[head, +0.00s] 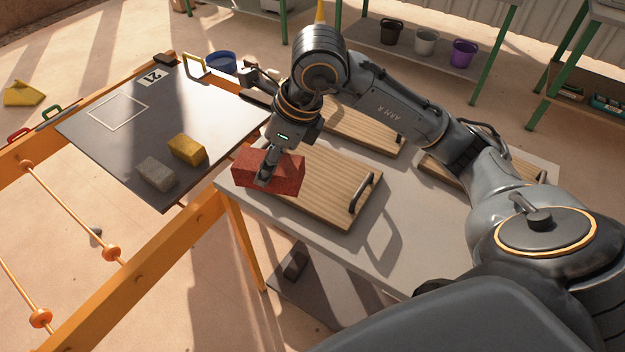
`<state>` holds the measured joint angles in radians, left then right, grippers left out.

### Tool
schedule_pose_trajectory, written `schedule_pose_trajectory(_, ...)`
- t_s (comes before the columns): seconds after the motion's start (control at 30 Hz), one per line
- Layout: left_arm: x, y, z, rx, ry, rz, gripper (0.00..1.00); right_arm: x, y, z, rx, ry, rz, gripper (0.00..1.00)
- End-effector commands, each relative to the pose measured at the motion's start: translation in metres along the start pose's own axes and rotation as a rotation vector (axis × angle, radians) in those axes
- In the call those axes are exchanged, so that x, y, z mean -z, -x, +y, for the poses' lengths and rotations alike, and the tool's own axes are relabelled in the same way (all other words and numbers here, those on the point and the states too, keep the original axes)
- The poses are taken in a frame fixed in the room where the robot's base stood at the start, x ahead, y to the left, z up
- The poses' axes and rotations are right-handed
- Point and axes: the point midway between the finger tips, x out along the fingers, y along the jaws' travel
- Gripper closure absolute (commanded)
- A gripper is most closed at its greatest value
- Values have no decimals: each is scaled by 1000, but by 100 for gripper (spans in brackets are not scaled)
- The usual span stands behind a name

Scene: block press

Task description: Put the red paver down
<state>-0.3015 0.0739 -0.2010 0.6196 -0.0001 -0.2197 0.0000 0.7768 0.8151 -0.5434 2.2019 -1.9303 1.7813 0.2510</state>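The red paver (287,176) is a rough brick-shaped block at the near left corner of the grey table. My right gripper (266,172) comes down on it from above, with a finger against its near face. The far finger is hidden behind the paver. The paver overlaps the left end of a wooden board (335,190) in the picture; I cannot tell whether it rests on something or hangs just above. My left gripper is not in view.
A dark plate (100,150) on an orange frame (160,245) lies to the left, with a yellow block (187,149), a grey block (157,173), a white square outline (118,111) and a label "21". More wooden boards (360,128) with handles lie on the grey table (400,235).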

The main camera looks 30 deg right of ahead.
Motion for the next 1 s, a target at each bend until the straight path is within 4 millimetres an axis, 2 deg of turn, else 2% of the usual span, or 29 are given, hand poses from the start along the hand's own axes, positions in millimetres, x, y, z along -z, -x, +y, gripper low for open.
schedule_pose_trajectory(0.03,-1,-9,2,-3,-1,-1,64,0,-4,-3,31,-67,-8,100)
schedule_pose_trajectory(0.1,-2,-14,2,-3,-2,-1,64,1,-5,-7,67,-155,-8,100)
schedule_pose_trajectory(0.37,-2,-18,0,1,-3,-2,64,5,-7,-19,132,-321,-2,100)
schedule_pose_trajectory(0.47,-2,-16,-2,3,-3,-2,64,13,-10,-34,136,-333,2,100)
schedule_pose_trajectory(0.8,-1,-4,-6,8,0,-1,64,47,-31,-104,134,-330,3,100)
schedule_pose_trajectory(1.0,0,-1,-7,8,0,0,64,66,-59,-127,132,-326,0,100)
